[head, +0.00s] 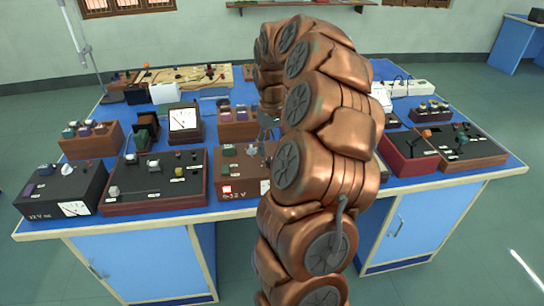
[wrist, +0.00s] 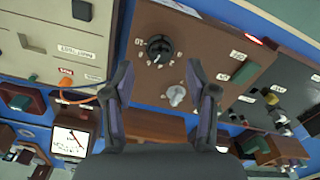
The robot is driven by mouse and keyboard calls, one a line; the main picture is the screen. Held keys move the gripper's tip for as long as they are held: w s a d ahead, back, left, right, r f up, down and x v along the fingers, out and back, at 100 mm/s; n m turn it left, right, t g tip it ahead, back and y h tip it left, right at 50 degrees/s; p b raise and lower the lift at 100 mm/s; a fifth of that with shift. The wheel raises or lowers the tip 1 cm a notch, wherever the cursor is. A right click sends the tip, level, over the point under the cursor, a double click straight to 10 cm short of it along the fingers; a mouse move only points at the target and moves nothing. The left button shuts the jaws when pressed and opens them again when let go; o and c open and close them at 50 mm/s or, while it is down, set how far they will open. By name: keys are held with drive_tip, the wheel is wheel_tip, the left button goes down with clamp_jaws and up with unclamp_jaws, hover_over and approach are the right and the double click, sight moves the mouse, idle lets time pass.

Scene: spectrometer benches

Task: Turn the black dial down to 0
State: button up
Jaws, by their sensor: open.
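The black dial (wrist: 158,48) is on the brown face of a box (wrist: 205,40) in the wrist view, with small pale marks around it. A light grey knob (wrist: 176,95) is on the same face, below the dial in the picture. My gripper (wrist: 159,70) is open, its two dark fingers apart with nothing between them; the dial shows just beyond the fingertips, between their lines. I cannot tell the dial's reading or the exact gap. In the head view my arm covers most of my gripper, and I cannot make out the dial.
A beige panel (wrist: 50,45) with cables is left of the brown box in the wrist view; a dark instrument (wrist: 285,85) is right. In the head view, several instrument boxes crowd the blue bench (head: 225,218), including a dark red one (head: 408,158) right of my arm.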

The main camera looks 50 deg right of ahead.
drive_tip(key=shift+f+p, duration=0.4)
drive_tip(key=shift+f, duration=2)
drive_tip(key=shift+c, duration=0.3)
clamp_jaws()
